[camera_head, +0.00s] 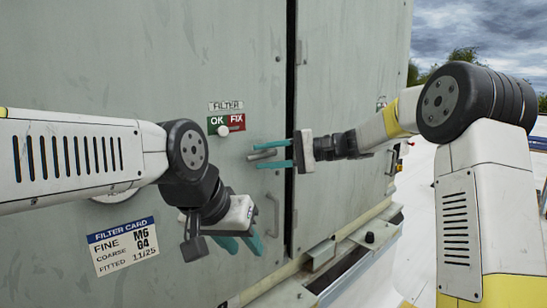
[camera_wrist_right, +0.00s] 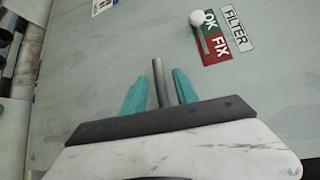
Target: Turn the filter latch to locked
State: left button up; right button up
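The filter latch appears to be a grey bar (camera_head: 262,155) sticking out from the cabinet door beside the dark door seam. It also shows in the right wrist view (camera_wrist_right: 158,82). My right gripper (camera_head: 268,154) is open, with its teal fingers on either side of the bar; in the wrist view (camera_wrist_right: 158,88) gaps show between bar and fingers. A green and red OK/FIX label (camera_head: 236,122) with a white knob (camera_head: 223,130) is on the door, up and left of the bar. The knob sits at the OK side. My left gripper (camera_head: 243,243) is open and empty, low in front of the door.
A filter card (camera_head: 123,246) is on the door at lower left. A grey pull handle (camera_head: 273,215) is below the bar, close to my left gripper. A metal ledge (camera_head: 320,255) runs along the cabinet's foot. The white roof lies open to the right.

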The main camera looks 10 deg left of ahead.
jog(key=shift+s+a+f, duration=0.1)
jog(key=shift+a, duration=0.25)
grip_shut()
dwell(1.2)
